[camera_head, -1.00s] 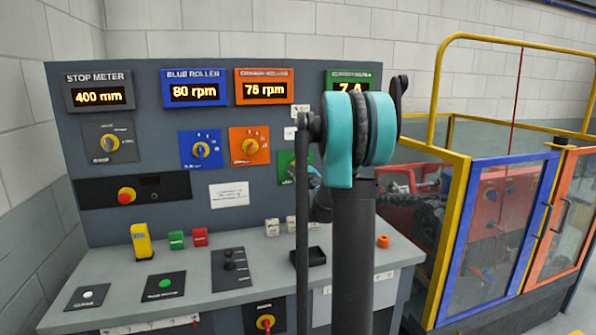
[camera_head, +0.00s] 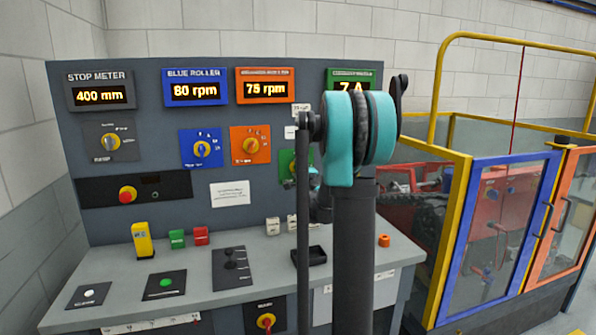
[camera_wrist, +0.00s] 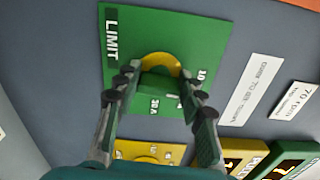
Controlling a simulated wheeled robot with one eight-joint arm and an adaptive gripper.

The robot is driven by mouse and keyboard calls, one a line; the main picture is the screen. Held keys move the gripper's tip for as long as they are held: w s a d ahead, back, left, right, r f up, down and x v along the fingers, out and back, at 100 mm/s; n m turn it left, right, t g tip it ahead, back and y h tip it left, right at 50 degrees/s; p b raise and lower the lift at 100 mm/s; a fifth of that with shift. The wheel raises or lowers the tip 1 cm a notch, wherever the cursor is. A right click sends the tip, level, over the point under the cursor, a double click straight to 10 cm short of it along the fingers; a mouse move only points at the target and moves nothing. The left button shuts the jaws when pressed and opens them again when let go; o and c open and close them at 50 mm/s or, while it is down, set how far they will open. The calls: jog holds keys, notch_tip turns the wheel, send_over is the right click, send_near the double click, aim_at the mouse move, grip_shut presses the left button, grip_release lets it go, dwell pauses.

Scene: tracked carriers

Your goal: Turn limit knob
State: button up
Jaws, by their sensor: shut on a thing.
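The limit knob (camera_wrist: 158,85) shows in the wrist view as a green grip on a yellow round base. It sits on a green plate lettered LIMIT (camera_wrist: 120,60). My gripper (camera_wrist: 156,95) has a finger on each side of the knob and is shut on it. In the head view the green limit plate (camera_head: 286,160) is partly hidden behind my arm, and the knob and fingertips cannot be made out clearly. The green-framed display (camera_head: 345,80) above it is also partly covered by my arm and seems to begin with 7.
Blue (camera_head: 201,148) and orange (camera_head: 250,145) dial plates sit left of the limit plate. A red button (camera_head: 127,194) is on the panel. The console desk (camera_head: 200,270) holds a black tray (camera_head: 316,256) and small blocks. A yellow-framed enclosure (camera_head: 450,230) stands at the right.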

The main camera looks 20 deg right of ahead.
jog(key=shift+n, duration=0.5)
jog(key=o, duration=1.2)
jog(key=shift+c, duration=0.2)
jog(key=s, duration=1.2)
